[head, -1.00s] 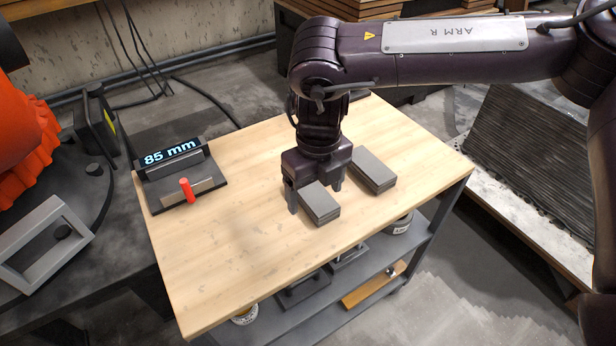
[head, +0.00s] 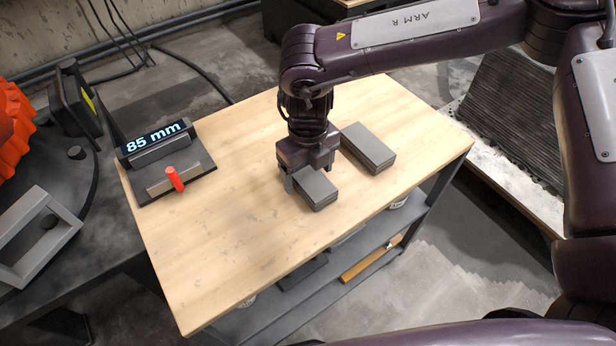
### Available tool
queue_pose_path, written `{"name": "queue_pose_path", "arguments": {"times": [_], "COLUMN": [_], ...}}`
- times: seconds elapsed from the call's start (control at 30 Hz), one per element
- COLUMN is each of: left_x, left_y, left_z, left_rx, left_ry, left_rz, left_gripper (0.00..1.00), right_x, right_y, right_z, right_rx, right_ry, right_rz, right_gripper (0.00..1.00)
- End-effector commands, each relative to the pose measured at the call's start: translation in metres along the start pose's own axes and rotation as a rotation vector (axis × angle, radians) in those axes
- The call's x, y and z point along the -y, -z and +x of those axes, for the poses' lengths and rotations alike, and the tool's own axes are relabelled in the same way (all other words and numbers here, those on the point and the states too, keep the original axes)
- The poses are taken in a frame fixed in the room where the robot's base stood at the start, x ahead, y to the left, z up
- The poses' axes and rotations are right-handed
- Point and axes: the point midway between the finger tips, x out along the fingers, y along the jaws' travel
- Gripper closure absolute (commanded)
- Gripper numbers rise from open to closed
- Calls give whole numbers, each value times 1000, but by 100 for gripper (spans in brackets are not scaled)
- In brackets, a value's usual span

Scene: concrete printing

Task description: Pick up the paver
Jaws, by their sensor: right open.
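Two flat grey pavers lie on the wooden tabletop. The near paver (head: 317,194) is at the table's middle right, and its back end is hidden behind my right gripper. The far paver (head: 369,149) lies to the right and behind it. My right gripper (head: 308,175) points down over the back end of the near paver, open, with one finger at the paver's left side and the other at its far right side. I cannot tell whether the fingers touch it. My left gripper is out of view.
A dark gauge stand (head: 167,165) with an "85 mm" display and a red knob (head: 174,178) stands at the table's left. The wooden table (head: 225,245) is clear in front. A lower shelf (head: 275,310) holds several items. A grey frame (head: 38,238) lies further left.

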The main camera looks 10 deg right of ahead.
Motion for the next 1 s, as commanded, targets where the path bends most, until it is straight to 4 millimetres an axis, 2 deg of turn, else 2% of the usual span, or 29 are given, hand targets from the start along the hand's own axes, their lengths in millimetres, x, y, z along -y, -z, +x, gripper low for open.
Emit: {"name": "queue_pose_path", "arguments": {"times": [0.1, 0.2, 0.7, 1.0], "left_x": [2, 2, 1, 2], "left_y": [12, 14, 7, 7], "left_z": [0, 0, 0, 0], "left_rx": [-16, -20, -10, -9], "left_ry": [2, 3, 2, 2], "left_rz": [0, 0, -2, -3], "left_gripper": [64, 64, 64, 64], "right_x": [0, 0, 0, 0], "right_y": [0, 0, 0, -1], "right_z": [0, 0, 0, -3], "right_rx": [1, 1, 1, 4], "right_ry": [0, 0, 0, 0], "right_rz": [0, 0, 0, 0], "right_gripper": [22, 23, 89, 89]}}
